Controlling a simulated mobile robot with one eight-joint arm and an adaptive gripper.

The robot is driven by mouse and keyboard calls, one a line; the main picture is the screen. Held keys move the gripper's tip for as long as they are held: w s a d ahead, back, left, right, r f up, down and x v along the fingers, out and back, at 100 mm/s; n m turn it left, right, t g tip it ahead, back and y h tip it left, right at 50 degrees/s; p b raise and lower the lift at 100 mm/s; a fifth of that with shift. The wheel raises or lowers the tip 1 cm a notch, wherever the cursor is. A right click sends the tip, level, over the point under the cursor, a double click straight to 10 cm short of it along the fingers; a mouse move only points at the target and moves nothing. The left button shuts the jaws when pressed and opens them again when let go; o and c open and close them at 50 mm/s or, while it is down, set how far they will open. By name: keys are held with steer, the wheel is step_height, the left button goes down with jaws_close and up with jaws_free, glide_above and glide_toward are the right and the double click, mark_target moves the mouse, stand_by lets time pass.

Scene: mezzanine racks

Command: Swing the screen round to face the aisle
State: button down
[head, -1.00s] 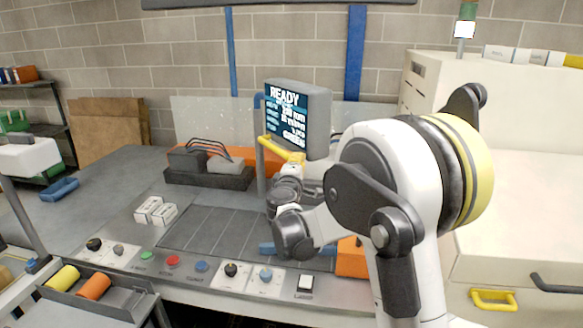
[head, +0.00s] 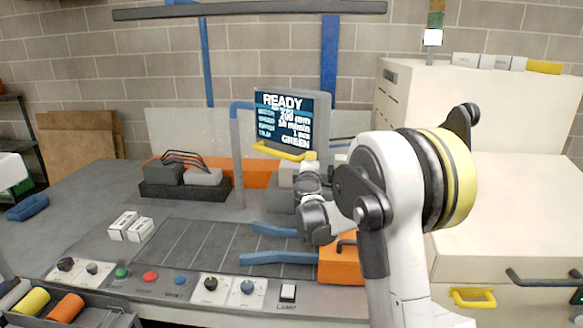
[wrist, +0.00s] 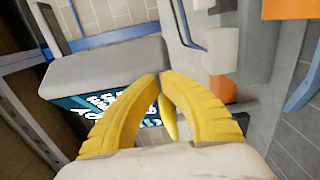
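The screen (head: 285,120) is a grey-cased monitor with a lit "READY" display, on a grey post with a blue arm at the back of the bench. In the head view its face is turned mostly toward me, with its grey side showing at right. A yellow handle (head: 281,152) runs under its lower edge. My gripper (head: 306,160) is at the handle's right end. In the wrist view, my gripper's yellow ribbed fingers (wrist: 163,76) come together around a thin yellow bar (wrist: 170,118), with the screen (wrist: 105,73) close beside. The exact contact is partly hidden.
A control strip with buttons lines the front. A cream cabinet (head: 510,180) stands at right. A dark beam (head: 250,9) crosses above.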

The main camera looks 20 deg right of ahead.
mark_target(328, 152)
steer(key=w+d, duration=0.1)
steer(key=d, duration=0.1)
steer(key=w+d, duration=0.1)
steer(key=d, duration=0.5)
steer(key=shift+w+d, duration=0.15)
steer(key=shift+w, duration=0.25)
